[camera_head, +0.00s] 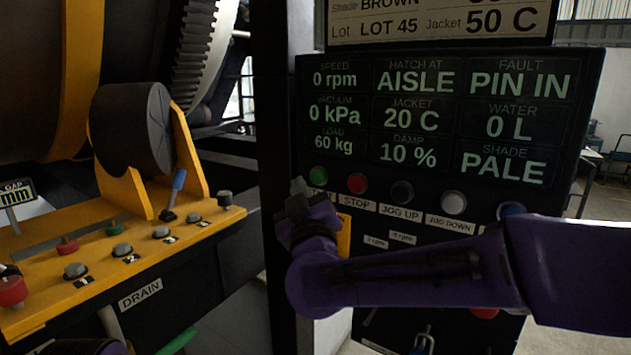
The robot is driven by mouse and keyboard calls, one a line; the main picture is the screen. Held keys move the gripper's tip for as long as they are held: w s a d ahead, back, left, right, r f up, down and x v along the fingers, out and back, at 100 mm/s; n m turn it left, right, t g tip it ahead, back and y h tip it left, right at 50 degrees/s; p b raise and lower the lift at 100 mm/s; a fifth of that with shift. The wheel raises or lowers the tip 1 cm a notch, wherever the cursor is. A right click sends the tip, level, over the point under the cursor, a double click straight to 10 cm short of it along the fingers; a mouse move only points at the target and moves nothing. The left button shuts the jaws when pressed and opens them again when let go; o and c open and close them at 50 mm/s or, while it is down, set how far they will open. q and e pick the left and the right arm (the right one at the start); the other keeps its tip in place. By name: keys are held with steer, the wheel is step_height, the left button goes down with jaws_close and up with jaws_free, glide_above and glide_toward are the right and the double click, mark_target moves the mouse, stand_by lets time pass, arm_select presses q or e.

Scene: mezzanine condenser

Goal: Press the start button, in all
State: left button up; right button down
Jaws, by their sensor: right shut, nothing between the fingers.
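The green start button (318,174) is at the left end of the button row on the black control panel (445,190). Its label below is partly covered by my right gripper. My right gripper (298,186) is shut and empty, with its tips pointing up, just left of and slightly below the green button in the picture. I cannot tell how far the tips are from the panel face. The display (440,120) reads speed 0 rpm, vacuum 0 kPa, load 60 kg and fault PIN IN. My left gripper does not show.
Right of the start button are a red STOP button (357,184), a black JOG UP button (402,191), a white JOG DOWN button (453,202) and a blue button (511,210). A yellow ledge (195,237) with knobs and a blue-handled lever (175,190) stands at left.

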steer(key=shift+w+d, duration=0.6)
steer(key=shift+w, duration=0.3)
stand_by(1.4)
steer(key=shift+w+d, duration=0.25)
steer(key=shift+w, duration=0.1)
steer(key=shift+w+d, duration=0.25)
steer(key=shift+w, duration=0.1)
stand_by(0.7)
steer(key=shift+s, duration=0.1)
steer(key=shift+s+a, duration=0.5)
steer(key=shift+s, duration=0.15)
steer(key=s+a, duration=0.1)
steer(key=s, duration=0.1)
steer(key=s+a+p, duration=0.1)
steer(key=s+a, duration=0.1)
stand_by(0.5)
